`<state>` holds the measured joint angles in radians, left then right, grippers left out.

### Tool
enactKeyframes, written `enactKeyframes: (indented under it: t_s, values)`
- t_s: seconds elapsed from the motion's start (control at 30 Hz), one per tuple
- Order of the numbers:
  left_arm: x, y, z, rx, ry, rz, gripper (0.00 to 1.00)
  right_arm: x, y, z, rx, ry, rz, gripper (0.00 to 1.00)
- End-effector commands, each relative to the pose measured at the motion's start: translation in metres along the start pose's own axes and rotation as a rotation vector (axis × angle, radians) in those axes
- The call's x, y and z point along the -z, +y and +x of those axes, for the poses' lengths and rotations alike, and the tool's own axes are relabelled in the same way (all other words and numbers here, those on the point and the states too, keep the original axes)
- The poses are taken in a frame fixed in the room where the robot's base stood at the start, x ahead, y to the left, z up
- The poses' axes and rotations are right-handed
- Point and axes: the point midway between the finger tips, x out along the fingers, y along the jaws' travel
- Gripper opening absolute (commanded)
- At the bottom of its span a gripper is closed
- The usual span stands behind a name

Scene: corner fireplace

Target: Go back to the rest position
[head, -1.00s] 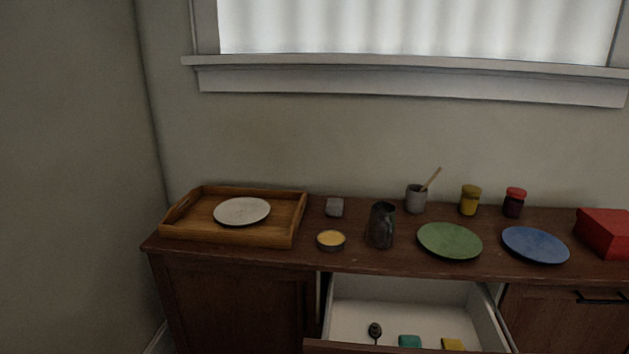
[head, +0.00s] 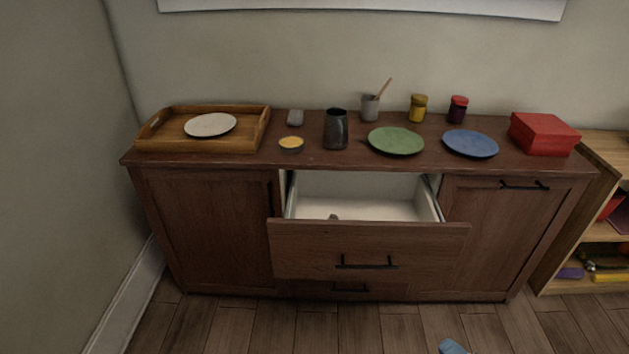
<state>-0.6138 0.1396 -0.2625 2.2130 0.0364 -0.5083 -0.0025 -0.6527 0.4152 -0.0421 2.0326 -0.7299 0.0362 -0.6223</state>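Neither gripper shows clearly in the head view. A small blue-grey shape (head: 452,346) shows at the bottom edge, and I cannot tell what it is. The dark wooden sideboard (head: 220,230) stands against the wall ahead. Its middle top drawer (head: 367,250) is pulled open, with a dark item partly visible inside behind the drawer front. On top are a wooden tray (head: 262,128) with a white plate (head: 210,125), a yellow-topped dish (head: 291,144), a dark mug (head: 336,129), a green plate (head: 396,141) and a blue plate (head: 470,144).
A grey block (head: 295,118), a grey cup (head: 370,107) with a wooden stick, a yellow jar (head: 418,108), a red-lidded jar (head: 457,110) and a red box (head: 543,134) also stand on top. A wooden shelf (head: 601,160) is at right. The visible wooden floor (head: 330,325) is mostly clear.

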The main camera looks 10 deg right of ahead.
Motion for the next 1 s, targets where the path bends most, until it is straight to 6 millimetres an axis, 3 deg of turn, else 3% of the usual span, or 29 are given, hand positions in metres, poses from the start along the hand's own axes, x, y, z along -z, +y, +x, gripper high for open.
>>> enactKeyframes:
  t_s: [0.27,0.57,0.9,1.0]
  values:
    - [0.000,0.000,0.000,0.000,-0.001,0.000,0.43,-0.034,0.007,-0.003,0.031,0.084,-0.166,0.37]
    - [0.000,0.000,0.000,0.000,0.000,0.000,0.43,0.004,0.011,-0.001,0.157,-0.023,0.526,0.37]
    - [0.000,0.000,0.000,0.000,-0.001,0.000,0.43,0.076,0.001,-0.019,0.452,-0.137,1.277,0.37]
    - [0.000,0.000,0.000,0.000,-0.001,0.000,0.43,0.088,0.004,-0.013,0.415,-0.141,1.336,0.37]
